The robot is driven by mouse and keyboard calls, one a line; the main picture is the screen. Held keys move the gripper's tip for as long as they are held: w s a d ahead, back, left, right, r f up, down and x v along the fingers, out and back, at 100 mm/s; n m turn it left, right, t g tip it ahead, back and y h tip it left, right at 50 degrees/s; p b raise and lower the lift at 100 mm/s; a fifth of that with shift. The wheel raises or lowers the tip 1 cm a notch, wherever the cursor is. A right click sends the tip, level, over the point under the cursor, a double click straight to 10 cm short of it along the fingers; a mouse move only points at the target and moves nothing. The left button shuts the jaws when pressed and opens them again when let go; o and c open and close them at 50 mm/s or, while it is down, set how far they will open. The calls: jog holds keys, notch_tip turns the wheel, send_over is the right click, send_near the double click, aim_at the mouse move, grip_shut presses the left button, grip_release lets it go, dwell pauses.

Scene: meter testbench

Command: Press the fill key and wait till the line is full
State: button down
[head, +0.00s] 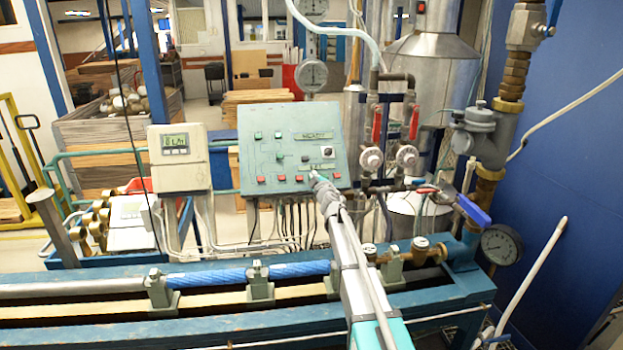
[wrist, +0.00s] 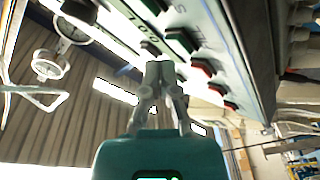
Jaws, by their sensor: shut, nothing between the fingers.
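The green control panel (head: 265,145) stands tilted behind the pipe bench, with a row of red keys along its lower edge and green keys above. A red key (head: 280,179) shows left of my gripper. I cannot read which key is the fill key. My gripper (head: 318,177) is shut and empty, its tips at the lower right of the panel, hiding part of the key row. In the wrist view the shut fingertips (wrist: 158,66) are close to the panel face, beside a dark green key (wrist: 180,42) and a red key (wrist: 201,68). I cannot tell whether they touch.
A white box with a small display (head: 174,143) stands left of the panel. The bench holds a blue pipe line (head: 213,277) in clamps. Red-handled valves (head: 377,124), a blue-handled valve (head: 473,209) and a pressure gauge (head: 502,244) stand to the right of my arm.

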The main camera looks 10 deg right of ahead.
jog(key=shift+w+f, duration=0.1)
dwell(0.3)
jog(key=shift+w+f+b, duration=0.15)
jog(key=shift+w+b, duration=0.05)
jog(key=shift+b, duration=0.1)
jog(key=shift+w+f, duration=0.25)
jog(key=shift+w, duration=0.05)
dwell(1.0)
dwell(0.4)
jog(key=shift+s+r+p, duration=0.3)
jog(key=shift+s+r, duration=0.25)
jog(key=shift+s, duration=0.05)
jog(key=shift+s+r, duration=0.1)
jog(key=shift+s+r+p, duration=1.55)
jog(key=shift+s+p, duration=0.15)
jog(key=shift+s, duration=0.1)
jog(key=shift+s+r+p, duration=0.7)
jog(key=shift+s+r, duration=0.05)
jog(key=shift+s, duration=0.05)
